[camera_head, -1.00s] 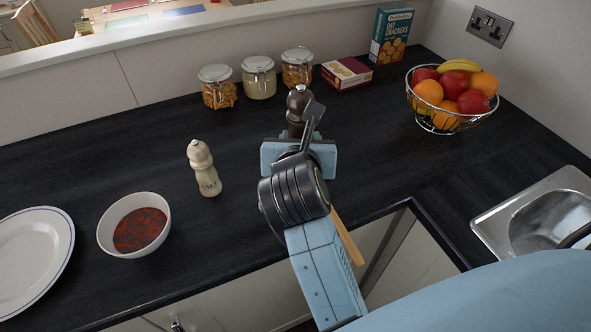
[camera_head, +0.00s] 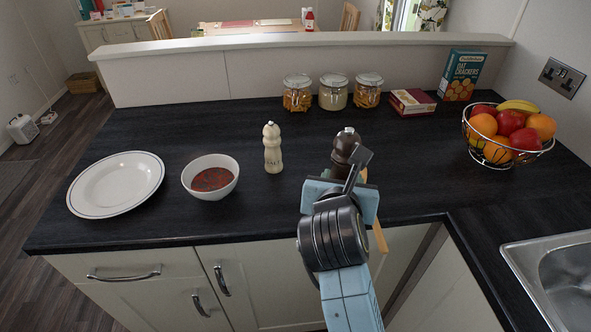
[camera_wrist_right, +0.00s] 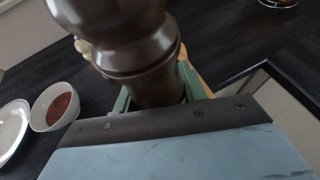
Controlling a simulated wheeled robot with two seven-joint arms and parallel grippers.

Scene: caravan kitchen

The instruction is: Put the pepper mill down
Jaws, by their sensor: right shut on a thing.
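The dark brown pepper mill (camera_head: 346,146) is upright in my right gripper (camera_head: 347,172), over the front part of the black worktop (camera_head: 130,218). In the right wrist view the mill (camera_wrist_right: 125,40) fills the upper middle, between the green fingers (camera_wrist_right: 155,95) that are shut on it. The mill's lower part is hidden by my gripper in the head view, so I cannot tell whether its base touches the worktop. A cream salt mill (camera_head: 272,148) stands upright to the left of it. My left gripper is not in view.
A bowl of red soup (camera_head: 211,177) and a white plate (camera_head: 116,184) are at the left. Behind are several jars (camera_head: 333,92), a red box (camera_head: 413,101) and a cracker box (camera_head: 461,75). A fruit basket (camera_head: 507,135) and sink (camera_head: 560,275) are at the right.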

